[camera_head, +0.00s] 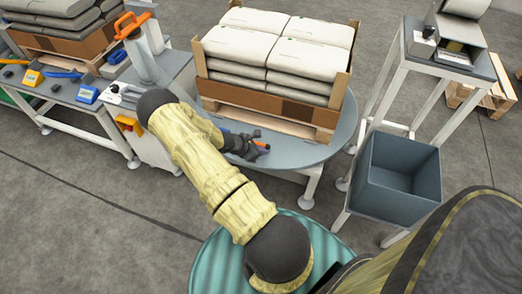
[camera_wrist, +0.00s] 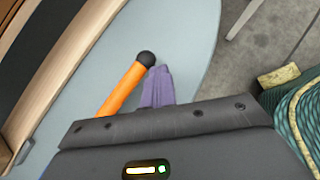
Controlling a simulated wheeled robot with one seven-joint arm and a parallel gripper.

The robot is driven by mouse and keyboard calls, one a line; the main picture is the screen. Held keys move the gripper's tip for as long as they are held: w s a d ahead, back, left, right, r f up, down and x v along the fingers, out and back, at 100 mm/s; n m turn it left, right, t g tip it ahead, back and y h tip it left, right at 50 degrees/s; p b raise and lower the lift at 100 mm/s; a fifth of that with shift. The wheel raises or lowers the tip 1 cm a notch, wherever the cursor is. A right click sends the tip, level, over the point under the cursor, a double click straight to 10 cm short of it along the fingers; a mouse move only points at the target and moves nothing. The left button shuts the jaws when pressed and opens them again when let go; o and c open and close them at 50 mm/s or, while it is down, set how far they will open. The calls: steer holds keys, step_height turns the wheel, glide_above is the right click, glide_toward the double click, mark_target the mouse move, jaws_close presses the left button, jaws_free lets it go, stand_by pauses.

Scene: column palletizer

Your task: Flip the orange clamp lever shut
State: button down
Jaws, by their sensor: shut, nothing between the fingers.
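The orange clamp lever (camera_wrist: 120,90) shows in the wrist view as an orange rod with a black ball end, sloping up to the right over the grey round table. Its lower end is hidden behind my gripper's body. My gripper's purple fingers (camera_wrist: 160,72) are shut and empty, just right of the rod, with the tips close to the ball. I cannot tell whether they touch it.
A pallet with a wooden collar (camera_head: 270,97) and stacked pale sacks (camera_head: 275,45) stands on the round table (camera_head: 312,152), just behind my gripper. A blue-grey bin (camera_head: 400,185) under a stand is at right. A bench with tools (camera_head: 62,90) is at left.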

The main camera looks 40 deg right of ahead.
steer(key=s+a+r+p, duration=0.2)
steer(key=s+a+r, duration=0.3)
steer(key=a+r, duration=0.2)
steer(key=a, duration=0.2)
steer(key=shift+a+p, duration=0.3)
steer(key=shift+a, duration=0.1)
steer(key=s+a+r+m+t+y, duration=0.1)
steer(key=a+r+m+t+y, duration=0.25)
steer(key=a+r+m, duration=0.6)
steer(key=s+a+r+m+t+y, duration=0.2)
steer(key=a+r+m+y, duration=0.3)
steer(key=a+r, duration=0.95)
steer(key=d+r+p, duration=0.3)
steer(key=r+p, duration=2.1)
steer(key=r, duration=0.3)
steer(key=shift+d+r, duration=0.2)
steer(key=shift+r, duration=0.1)
